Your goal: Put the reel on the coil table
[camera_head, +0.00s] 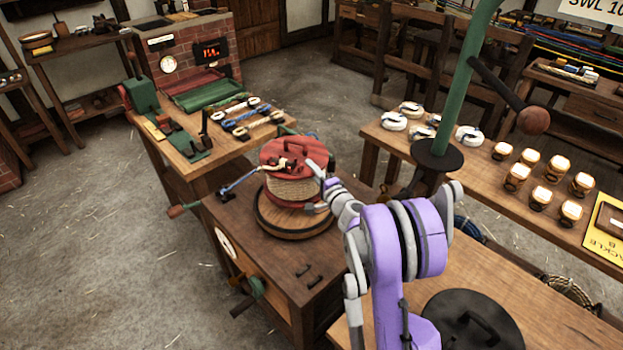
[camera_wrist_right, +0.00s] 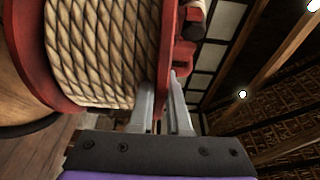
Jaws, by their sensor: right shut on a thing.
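The reel (camera_head: 291,186) has red flanges and is wound with tan rope. It sits upright on, or just above, a round wooden turntable (camera_head: 270,225) on a dark wooden cabinet table (camera_head: 318,262); I cannot tell whether it touches. No label shows which table is the coil table. My right gripper (camera_head: 322,182) is at the right side of the reel. In the right wrist view its fingers (camera_wrist_right: 164,103) are shut on the red flange edge of the reel (camera_wrist_right: 105,50), with the rope winding beside them. My left gripper is not in view.
A bench (camera_head: 180,158) with tools and rope samples stands behind left. A long table (camera_head: 487,168) with several jars and white rolls is at the right, with a green post (camera_head: 462,90) rising there. A table with a black round plate (camera_head: 473,320) is in front right.

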